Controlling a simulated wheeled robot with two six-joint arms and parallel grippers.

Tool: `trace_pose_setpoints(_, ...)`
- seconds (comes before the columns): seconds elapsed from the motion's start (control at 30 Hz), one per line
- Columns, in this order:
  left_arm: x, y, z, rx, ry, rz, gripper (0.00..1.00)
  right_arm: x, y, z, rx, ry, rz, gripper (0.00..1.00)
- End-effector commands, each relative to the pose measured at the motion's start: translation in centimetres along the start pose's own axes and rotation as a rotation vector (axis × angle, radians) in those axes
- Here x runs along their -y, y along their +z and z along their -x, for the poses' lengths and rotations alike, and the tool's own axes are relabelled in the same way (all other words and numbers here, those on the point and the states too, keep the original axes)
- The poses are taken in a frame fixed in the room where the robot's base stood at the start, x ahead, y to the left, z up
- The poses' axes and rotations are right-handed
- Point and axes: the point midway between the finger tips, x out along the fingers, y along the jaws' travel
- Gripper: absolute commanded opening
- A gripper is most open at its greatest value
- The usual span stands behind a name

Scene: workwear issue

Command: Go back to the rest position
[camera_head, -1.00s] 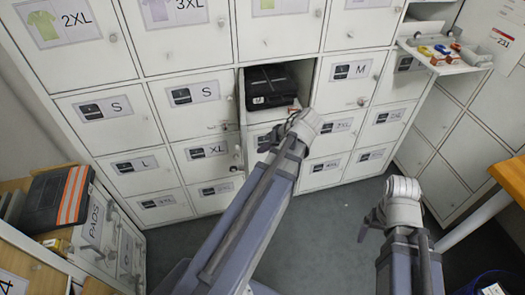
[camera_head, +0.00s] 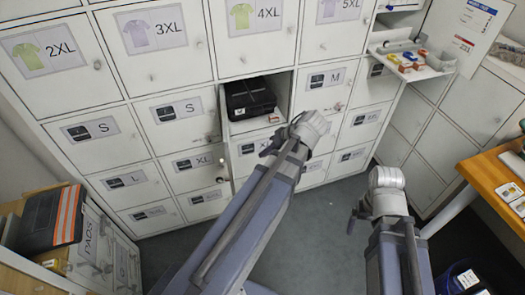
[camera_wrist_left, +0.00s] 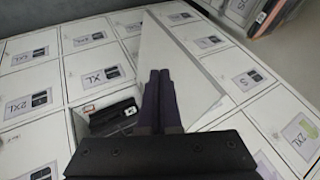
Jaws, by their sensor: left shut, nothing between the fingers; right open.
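My left arm reaches up the middle of the head view. Its gripper (camera_head: 269,146) is in front of the lockers, just below the open one and partly hidden by its own wrist. In the left wrist view its fingers (camera_wrist_left: 160,76) are together and empty, in front of a swung-open white locker door (camera_wrist_left: 187,75). A folded black garment (camera_head: 250,97) lies in the open locker; it also shows in the left wrist view (camera_wrist_left: 114,117). My right gripper (camera_head: 354,218) is open and hangs at lower right over the floor, apart from everything.
White lockers (camera_head: 107,170) with size labels fill the back. A pull-out shelf (camera_head: 425,68) with small coloured items is at upper right. A wooden table (camera_head: 490,185) stands at right. Grey floor (camera_head: 330,215) is clear between.

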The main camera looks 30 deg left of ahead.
Motion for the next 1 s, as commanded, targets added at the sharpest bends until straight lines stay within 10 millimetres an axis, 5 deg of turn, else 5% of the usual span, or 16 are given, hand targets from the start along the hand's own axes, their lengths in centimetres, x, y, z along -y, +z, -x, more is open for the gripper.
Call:
trace_pose_setpoints(0.33, -0.1, 0.1, 0.1, 0.001, 0.002, -0.004, 0.0, 0.0, 0.0, 0.0, 0.0, 0.0, 0.0, 0.91)
trace_pose_setpoints(0.43, -0.9, 1.6, 0.8, 0.015, 0.036, -0.081, 0.0, 0.0, 0.0, 0.0, 0.0, 0.0, 0.0, 0.91)
trace_pose_setpoints(0.8, -7.1, 17.9, 8.4, 0.11, 0.433, -0.954, 0.0, 0.0, 0.0, 0.0, 0.0, 0.0, 0.0, 0.91)
trace_pose_setpoints(1.0, -7.8, 22.1, 10.6, 0.109, 0.55, -1.186, 0.0, 0.0, 0.0, 0.0, 0.0, 0.0, 0.0, 0.91)
